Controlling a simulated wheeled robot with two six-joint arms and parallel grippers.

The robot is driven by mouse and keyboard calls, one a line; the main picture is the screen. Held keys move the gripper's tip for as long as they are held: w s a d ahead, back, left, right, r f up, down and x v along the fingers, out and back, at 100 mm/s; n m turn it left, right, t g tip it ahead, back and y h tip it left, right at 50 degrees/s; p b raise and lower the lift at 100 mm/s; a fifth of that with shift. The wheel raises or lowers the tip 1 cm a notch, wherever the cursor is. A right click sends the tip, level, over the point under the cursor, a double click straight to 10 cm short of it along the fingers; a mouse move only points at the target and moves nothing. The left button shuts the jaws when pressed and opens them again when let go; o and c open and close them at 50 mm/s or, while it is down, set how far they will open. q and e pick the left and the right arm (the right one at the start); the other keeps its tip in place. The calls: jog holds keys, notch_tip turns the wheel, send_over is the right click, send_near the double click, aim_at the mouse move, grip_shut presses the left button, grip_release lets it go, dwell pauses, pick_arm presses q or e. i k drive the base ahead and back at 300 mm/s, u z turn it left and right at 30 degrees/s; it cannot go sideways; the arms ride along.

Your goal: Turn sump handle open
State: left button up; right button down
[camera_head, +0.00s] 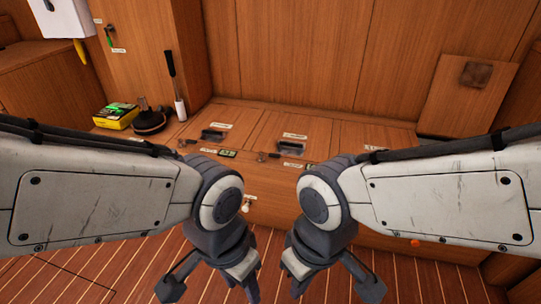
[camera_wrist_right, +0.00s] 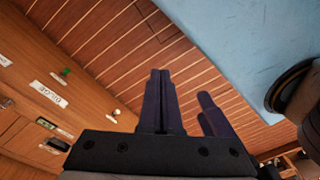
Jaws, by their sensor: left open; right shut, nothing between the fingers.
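No label reading "sump" is legible in either view, so I cannot tell which handle is the sump handle. In the head view, a small green handle (camera_head: 110,36) with a white label sits on the wooden wall at the upper left. Small dark handles lie on the bench top, one at the left (camera_head: 187,142) and one in the middle (camera_head: 262,156). My left gripper (camera_head: 245,280) is open and empty, pointing down in front of the bench. My right gripper (camera_head: 297,276) is shut and empty beside it. Its closed fingers (camera_wrist_right: 161,90) show in the right wrist view, touching no handle.
A "BILGE" label (camera_wrist_right: 48,93) and a green piece (camera_wrist_right: 65,71) show on wood in the right wrist view. Striped floor (camera_head: 130,270) lies below.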

aim_at(275, 156)
jog(key=z, duration=0.3)
jog(key=i, duration=1.05)
jog(key=u, duration=0.4)
